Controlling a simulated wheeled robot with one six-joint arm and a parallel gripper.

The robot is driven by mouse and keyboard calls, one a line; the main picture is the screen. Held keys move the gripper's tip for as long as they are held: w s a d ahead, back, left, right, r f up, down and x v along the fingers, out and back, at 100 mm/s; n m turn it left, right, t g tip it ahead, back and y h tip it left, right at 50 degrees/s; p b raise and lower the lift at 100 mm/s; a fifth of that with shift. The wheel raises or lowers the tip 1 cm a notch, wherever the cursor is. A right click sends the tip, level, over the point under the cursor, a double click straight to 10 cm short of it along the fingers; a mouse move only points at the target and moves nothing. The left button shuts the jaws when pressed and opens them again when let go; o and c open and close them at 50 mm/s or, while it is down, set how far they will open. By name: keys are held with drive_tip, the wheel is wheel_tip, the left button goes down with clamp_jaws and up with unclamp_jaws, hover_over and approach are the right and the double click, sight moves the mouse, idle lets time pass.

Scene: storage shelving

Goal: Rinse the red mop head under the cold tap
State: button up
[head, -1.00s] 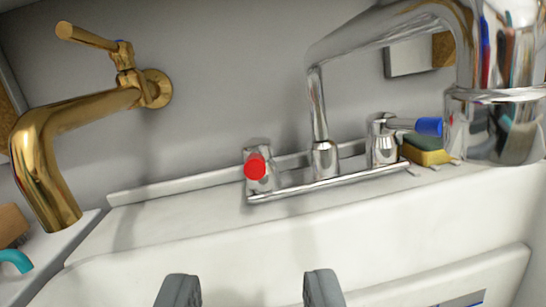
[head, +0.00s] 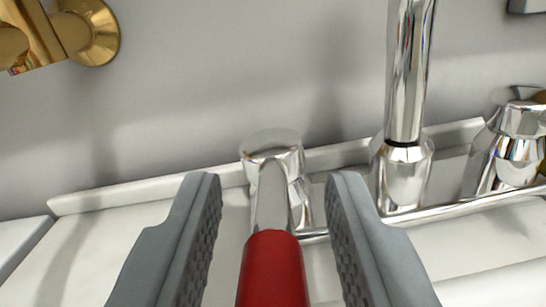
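The red-tipped tap handle (head: 272,270) points toward the camera on its chrome valve (head: 270,146). My gripper (head: 275,182) is open, with one finger on each side of this handle and a gap showing on both sides. The chrome spout (head: 403,90) rises to the right of the handle. The right-hand chrome valve (head: 512,150) is partly in view at the right edge; its blue handle is out of view now. No red mop head shows.
A brass tap (head: 85,30) is on the grey wall (head: 220,70) at upper left. A white ledge (head: 110,240) runs below the taps. The spout and right valve stand close to my right finger.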

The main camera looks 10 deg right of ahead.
drive_tip(key=shift+w, duration=0.3)
clamp_jaws()
drive_tip(key=shift+w+a+r+m+h, duration=0.1)
drive_tip(key=shift+a+m+h, duration=0.1)
drive_tip(key=shift+m+h, duration=0.15)
drive_tip(key=shift+w+a+m+g+h, duration=0.15)
drive_tip(key=shift+a+m+g+h, duration=0.3)
drive_tip(key=shift+h, duration=0.45)
drive_tip(key=shift+w+a+m+g+h, duration=0.1)
drive_tip(key=shift+a+m+g+h, duration=0.1)
drive_tip(key=shift+m+g+h, duration=0.5)
